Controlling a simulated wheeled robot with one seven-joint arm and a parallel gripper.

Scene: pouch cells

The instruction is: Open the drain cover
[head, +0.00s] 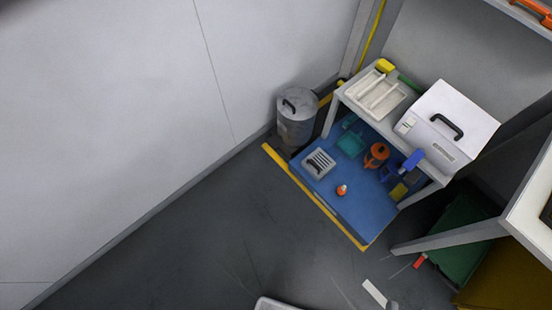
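A small grey square piece with dark slots and a dark bar across it, which looks like the drain cover (318,162), lies at the left part of a blue floor area (355,207). It appears closed and flat, but it is small in the picture and I cannot tell for sure. My gripper is not in view.
A yellow strip (315,197) edges the blue area. A grey lidded bin (297,122) stands just behind the cover. A bench (421,163) with a white handled case (447,122) and a tray (375,95) overhangs the area. A small orange-and-white item (342,190) lies nearby. Front-left floor is clear.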

